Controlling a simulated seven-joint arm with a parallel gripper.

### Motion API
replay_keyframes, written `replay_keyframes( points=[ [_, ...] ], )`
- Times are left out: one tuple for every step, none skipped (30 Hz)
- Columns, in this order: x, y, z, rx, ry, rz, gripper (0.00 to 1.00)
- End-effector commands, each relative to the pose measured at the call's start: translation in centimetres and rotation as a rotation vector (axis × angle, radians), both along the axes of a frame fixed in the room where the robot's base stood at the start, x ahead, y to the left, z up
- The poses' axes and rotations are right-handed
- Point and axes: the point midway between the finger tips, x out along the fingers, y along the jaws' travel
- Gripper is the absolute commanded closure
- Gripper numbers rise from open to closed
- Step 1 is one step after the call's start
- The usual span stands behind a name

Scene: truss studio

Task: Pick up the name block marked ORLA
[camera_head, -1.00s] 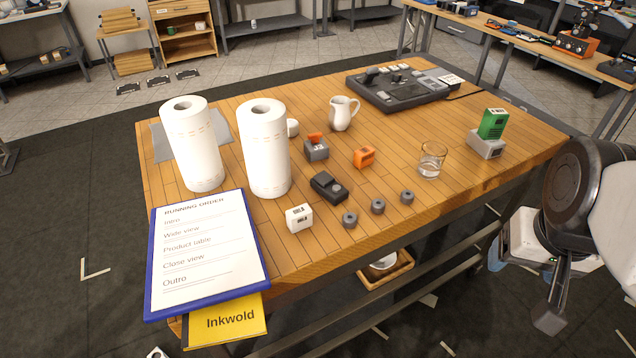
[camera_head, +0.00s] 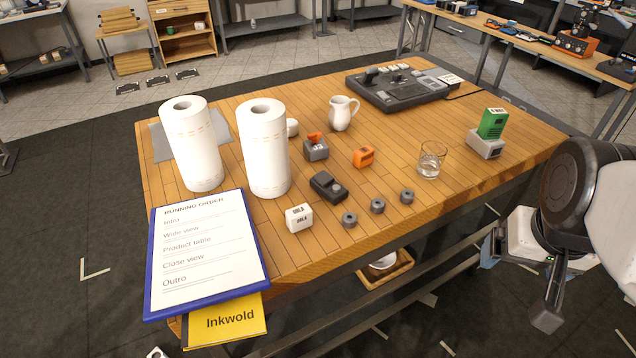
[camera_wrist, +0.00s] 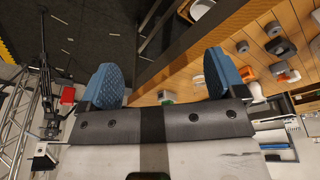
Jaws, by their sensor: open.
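A small white block (camera_head: 298,217) sits on the wooden table near its front edge, just right of the clipboard. It has small dark lettering on its faces that looks like ORLA, but it is too small to read surely. My gripper (camera_wrist: 164,80) is open, with two blue pads wide apart and nothing between them. In the head view only a bit of its blue finger (camera_head: 489,251) shows, off the table's right front side, well away from the white block.
Beside the white block are a black device (camera_head: 328,186) and grey weights (camera_head: 349,219). An orange block (camera_head: 363,157), a glass beaker (camera_head: 431,160) and a green block (camera_head: 492,123) stand farther right. Two paper rolls (camera_head: 264,150) stand behind the clipboard (camera_head: 206,255). Bare wood lies front right.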

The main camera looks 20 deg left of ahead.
Motion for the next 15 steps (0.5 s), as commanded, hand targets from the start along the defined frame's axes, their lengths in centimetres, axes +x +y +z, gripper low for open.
replay_keyframes(
  points=[
    [0.2, 0.2, -0.2, -0.001, -0.005, 0.006, 0.11],
    [0.5, 0.3, -0.3, -0.002, -0.011, 0.011, 0.11],
    [0.8, 0.5, -0.5, -0.003, -0.021, 0.019, 0.11],
    [1.1, 0.7, -0.7, -0.005, -0.029, 0.026, 0.11],
    [1.4, 0.9, -0.9, -0.006, -0.04, 0.033, 0.11],
    [1.9, 1.3, -1.2, -0.007, -0.056, 0.045, 0.11],
    [2.3, 1.6, -1.5, -0.008, -0.068, 0.055, 0.11],
    [2.8, 1.9, -1.7, -0.009, -0.081, 0.066, 0.11],
    [3.4, 2.4, -2.1, -0.01, -0.102, 0.081, 0.11],
    [3.9, 2.8, -2.4, -0.01, -0.119, 0.093, 0.11],
    [4.4, 3.3, -2.8, -0.01, -0.136, 0.106, 0.11],
    [5.1, 3.9, -3.2, -0.01, -0.16, 0.125, 0.11],
    [5.6, 4.4, -3.6, -0.01, -0.178, 0.139, 0.11],
    [6.1, 5.0, -3.9, -0.008, -0.197, 0.153, 0.11],
    [6.7, 5.7, -4.4, -0.006, -0.222, 0.173, 0.11]
  ],
)
